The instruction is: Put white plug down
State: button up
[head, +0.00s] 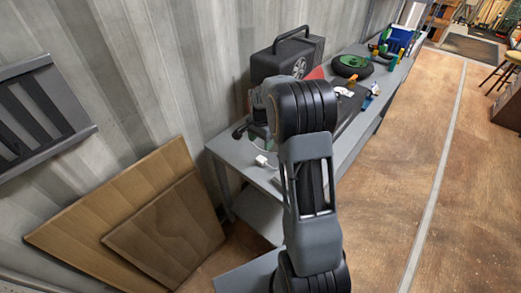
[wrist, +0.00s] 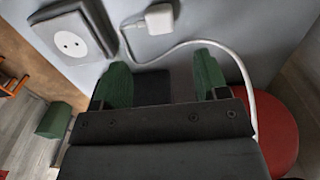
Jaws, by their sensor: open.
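The white plug (wrist: 158,17) lies on the grey table top (wrist: 220,18), just beyond my fingertips in the wrist view. Its white cable (wrist: 188,42) curves from it to the right and down past my gripper. My gripper (wrist: 161,66) is open, with its two green fingers apart and nothing held between them. A dark box with a round white socket (wrist: 70,44) is at the upper left, apart from the plug. In the head view the plug (head: 261,160) shows near the table's front left corner, and my arm hides most of the gripper.
A red round object (wrist: 277,130) is right of my gripper in the wrist view. Wooden boards (head: 130,215) lean on the wall at left. The floor at right is clear.

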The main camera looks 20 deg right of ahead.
jog(key=s+a+r+n+t, duration=0.2)
jog(key=s+a+r+n, duration=0.35)
jog(key=s+r, duration=0.35)
jog(key=s+a+r+n+t, duration=0.1)
jog(key=s+a+n, duration=0.1)
jog(key=s+n, duration=0.2)
jog(key=s+a+r+n+t, duration=0.1)
jog(key=s+a+r+n, duration=0.1)
jog(key=s, duration=0.7)
jog(key=shift+a+r+n, duration=0.25)
jog(key=shift+a+n, duration=0.5)
jog(key=shift+n, duration=0.1)
